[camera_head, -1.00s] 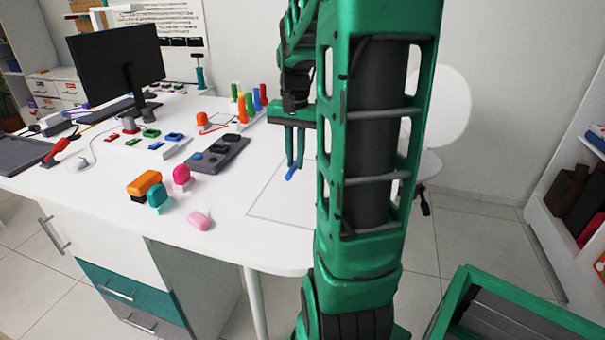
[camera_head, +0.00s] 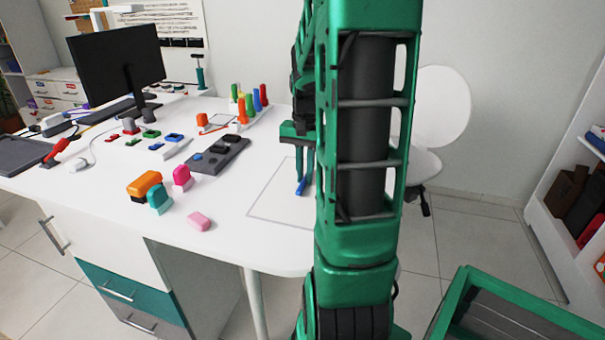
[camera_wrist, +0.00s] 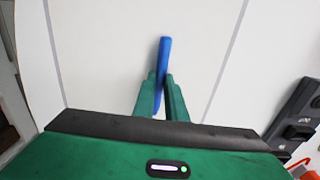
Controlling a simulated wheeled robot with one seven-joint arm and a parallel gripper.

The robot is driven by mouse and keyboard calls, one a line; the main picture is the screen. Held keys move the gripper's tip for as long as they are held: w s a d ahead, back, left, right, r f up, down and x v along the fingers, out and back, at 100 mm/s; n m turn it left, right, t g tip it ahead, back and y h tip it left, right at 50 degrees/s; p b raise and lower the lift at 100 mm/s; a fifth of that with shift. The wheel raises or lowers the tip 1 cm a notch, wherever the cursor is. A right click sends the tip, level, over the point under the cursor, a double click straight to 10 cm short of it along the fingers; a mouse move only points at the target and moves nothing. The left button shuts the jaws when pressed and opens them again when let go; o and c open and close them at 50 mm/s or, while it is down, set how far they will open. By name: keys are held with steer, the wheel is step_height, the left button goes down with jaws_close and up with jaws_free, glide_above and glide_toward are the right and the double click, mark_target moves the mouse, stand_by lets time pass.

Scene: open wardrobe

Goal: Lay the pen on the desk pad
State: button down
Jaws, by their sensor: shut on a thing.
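A blue pen (camera_wrist: 164,55) is between the fingers of my gripper (camera_wrist: 161,88) in the wrist view, with one end sticking out beyond the fingertips. In the head view the pen (camera_head: 301,187) shows at the tips of my gripper (camera_head: 304,176), which points down. The gripper is shut on the pen. The pen is over the desk pad (camera_head: 270,208), a white area outlined by a thin grey line. The pad (camera_wrist: 110,50) fills most of the wrist view. My arm hides the pad's right part in the head view. I cannot tell whether the pen touches the pad.
A dark grey tray (camera_head: 217,157) stands left of the pad. A pink eraser-like block (camera_head: 199,221), an orange block (camera_head: 145,185) and a teal block (camera_head: 160,197) lie nearer the front. Several upright coloured sticks (camera_head: 250,103) stand behind. A white chair (camera_head: 440,108) is beyond the desk.

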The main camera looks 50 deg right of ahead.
mark_target(304, 178)
steer(key=c, duration=1.8)
jaws_free()
steer(key=shift+f, duration=0.1)
step_height(304, 178, up, 11)
steer(key=s+a+f+n, duration=0.2)
steer(key=s+a, duration=0.3)
steer(key=s+a+f+n, duration=0.2)
steer(key=s+a+f, duration=0.1)
steer(key=a, duration=0.3)
steer(key=s+a+f+n, duration=0.2)
steer(key=s+a+n, duration=0.1)
steer(key=s+a, duration=0.3)
steer(key=shift+s+f, duration=0.15)
steer(key=shift+s, duration=0.15)
